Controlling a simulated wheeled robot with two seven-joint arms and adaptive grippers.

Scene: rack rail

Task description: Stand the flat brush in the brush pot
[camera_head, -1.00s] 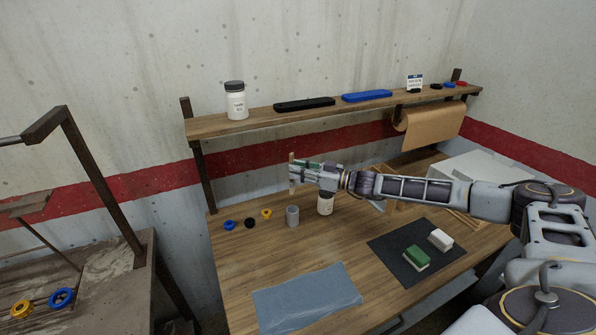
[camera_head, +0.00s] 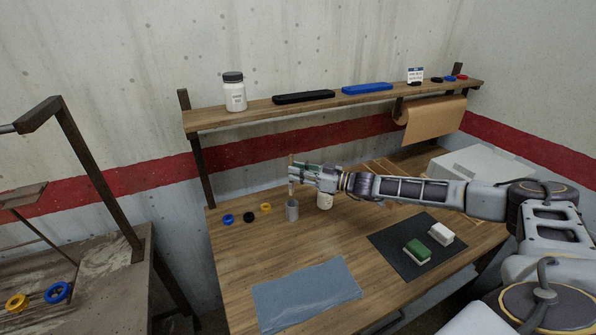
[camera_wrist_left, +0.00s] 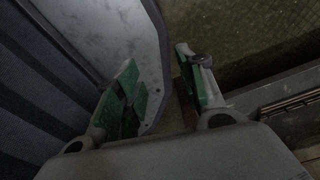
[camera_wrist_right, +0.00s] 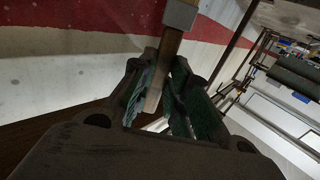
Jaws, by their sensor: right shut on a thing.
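The flat brush (camera_head: 291,165) is held upright by my right gripper (camera_head: 297,175), at the far left of the desk. In the right wrist view its wooden handle (camera_wrist_right: 164,65) lies between the fingers of the right gripper (camera_wrist_right: 160,98), with a metal ferrule beyond. The grey brush pot (camera_head: 292,211) stands on the desk directly below the brush. The brush's lower end is close to the pot mouth; whether it is inside I cannot tell. My left gripper (camera_wrist_left: 163,88) shows only in the left wrist view, with its fingers apart and nothing between them.
A white jar (camera_head: 325,201) stands just right of the pot, partly behind my right gripper. Blue, black and yellow rings (camera_head: 266,207) lie left of it. A grey cloth (camera_head: 305,294) and a dark mat (camera_head: 390,245) with two blocks lie in front. The shelf (camera_head: 350,102) is above.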

